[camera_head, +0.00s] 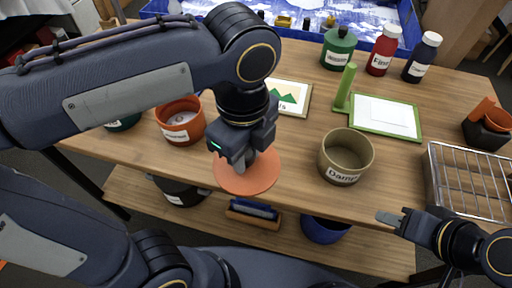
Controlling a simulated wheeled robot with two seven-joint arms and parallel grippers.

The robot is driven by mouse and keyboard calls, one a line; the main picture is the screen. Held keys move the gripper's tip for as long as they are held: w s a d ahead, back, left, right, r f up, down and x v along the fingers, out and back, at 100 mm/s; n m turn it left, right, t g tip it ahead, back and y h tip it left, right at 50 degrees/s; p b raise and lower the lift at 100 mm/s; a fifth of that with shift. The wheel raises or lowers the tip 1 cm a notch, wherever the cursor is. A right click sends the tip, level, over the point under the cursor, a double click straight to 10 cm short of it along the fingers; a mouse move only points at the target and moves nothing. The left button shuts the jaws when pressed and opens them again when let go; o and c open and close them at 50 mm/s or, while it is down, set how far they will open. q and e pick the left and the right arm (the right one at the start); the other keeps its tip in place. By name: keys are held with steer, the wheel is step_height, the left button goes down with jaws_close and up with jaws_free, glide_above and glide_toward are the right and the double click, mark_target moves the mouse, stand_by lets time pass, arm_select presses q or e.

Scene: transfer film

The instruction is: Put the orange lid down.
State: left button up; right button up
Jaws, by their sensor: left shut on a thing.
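The orange lid (247,178) is a flat round disc near the front edge of the wooden table. My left gripper (243,163) is above its middle and shut on it; its fingers hide the grip point. I cannot tell whether the lid touches the table. An orange pot (180,121) with a white label stands to the left, open at the top. My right gripper (392,219) is at the lower right, off the front edge of the table, and holds nothing that I can see. Its finger gap is too small to make out.
An olive pot (345,157) stands right of the lid. A wire rack (468,182) is at the right edge. A blue tray (300,32) is at the back.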

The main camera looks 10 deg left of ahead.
arm_select(q)
steer(key=w+f, duration=0.2)
steer(key=w, duration=0.2)
steer(key=w+a+f, duration=0.1)
steer(key=w+f, duration=0.2)
steer(key=w, duration=0.1)
steer(key=w+a+f, duration=0.1)
steer(key=w+f, duration=0.2)
steer(key=w, duration=0.1)
steer(key=shift+w+a+f+p, duration=0.1)
steer(key=shift+a+f+p, duration=0.1)
steer(key=shift+a+p, duration=0.1)
steer(key=shift+w+f, duration=0.35)
steer(key=shift+f, duration=0.15)
steer(key=shift+w+a+f, duration=0.1)
steer(key=shift+w+f, duration=0.05)
steer(key=shift+f, duration=0.75)
steer(key=shift+w+f, duration=0.1)
steer(key=shift+f, duration=0.75)
steer(key=shift+f+b, duration=0.2)
steer(key=shift+b, duration=0.1)
steer(key=o, duration=1)
steer(key=shift+c, duration=0.2)
steer(key=shift+r, duration=0.1)
